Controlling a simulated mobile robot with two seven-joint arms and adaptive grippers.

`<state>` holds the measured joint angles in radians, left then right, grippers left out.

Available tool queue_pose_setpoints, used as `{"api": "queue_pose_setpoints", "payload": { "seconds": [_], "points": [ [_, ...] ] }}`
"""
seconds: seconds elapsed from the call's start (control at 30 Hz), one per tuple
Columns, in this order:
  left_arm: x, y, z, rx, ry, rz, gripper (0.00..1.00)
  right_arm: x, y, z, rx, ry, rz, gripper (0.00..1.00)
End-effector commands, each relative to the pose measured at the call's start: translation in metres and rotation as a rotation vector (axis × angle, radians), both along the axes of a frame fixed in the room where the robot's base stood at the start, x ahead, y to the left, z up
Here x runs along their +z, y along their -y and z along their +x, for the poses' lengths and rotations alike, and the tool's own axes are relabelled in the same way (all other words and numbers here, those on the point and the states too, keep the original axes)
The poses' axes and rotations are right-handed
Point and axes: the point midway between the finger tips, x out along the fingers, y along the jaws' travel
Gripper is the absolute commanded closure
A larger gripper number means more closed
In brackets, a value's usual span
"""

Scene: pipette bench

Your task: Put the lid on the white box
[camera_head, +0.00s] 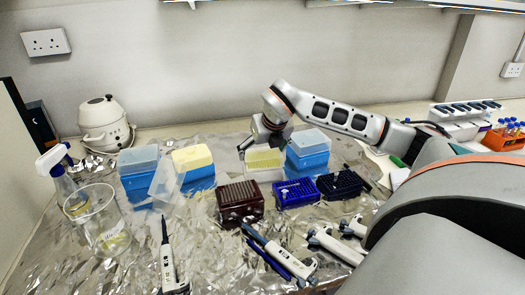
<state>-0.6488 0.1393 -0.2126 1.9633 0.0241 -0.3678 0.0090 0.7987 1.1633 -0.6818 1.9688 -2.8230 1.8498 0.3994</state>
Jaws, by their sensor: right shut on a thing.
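The white box (264,175) stands at the back middle of the foil-covered bench, between two blue boxes. A pale yellow, see-through lid (264,158) is at its top; whether it is seated or held just above the rim cannot be told. My right gripper (258,146) reaches in from the right and points down at the lid. It is shut on the lid, with one dark finger showing at the lid's left side and the rest partly hidden by the wrist. My left gripper is not in view.
A dark red rack (240,202) and blue rack (296,193) stand in front. Pipettes (167,262) lie nearer. A clear beaker (103,222) is at left.

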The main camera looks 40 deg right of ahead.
Motion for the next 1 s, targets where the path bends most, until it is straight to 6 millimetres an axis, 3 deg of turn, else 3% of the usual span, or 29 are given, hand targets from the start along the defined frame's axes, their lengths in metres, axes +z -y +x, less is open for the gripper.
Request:
{"api": "queue_pose_setpoints", "payload": {
  "seconds": [0.1,0.13,0.2,0.57,1.0],
  "points": [
    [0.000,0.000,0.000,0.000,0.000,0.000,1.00,-0.006,0.000,-0.002,-0.001,-0.014,0.001,0.36],
    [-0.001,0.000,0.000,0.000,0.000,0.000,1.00,-0.006,0.000,-0.003,-0.002,-0.014,0.000,0.13],
    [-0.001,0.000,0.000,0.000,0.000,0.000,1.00,-0.006,0.000,-0.003,-0.002,-0.013,0.002,0.00],
    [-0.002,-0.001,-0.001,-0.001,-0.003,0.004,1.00,0.003,-0.001,-0.004,-0.002,-0.006,0.001,0.00],
    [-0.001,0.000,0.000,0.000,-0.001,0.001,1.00,0.073,-0.016,-0.041,-0.001,-0.004,0.000,0.00]
  ]
}}
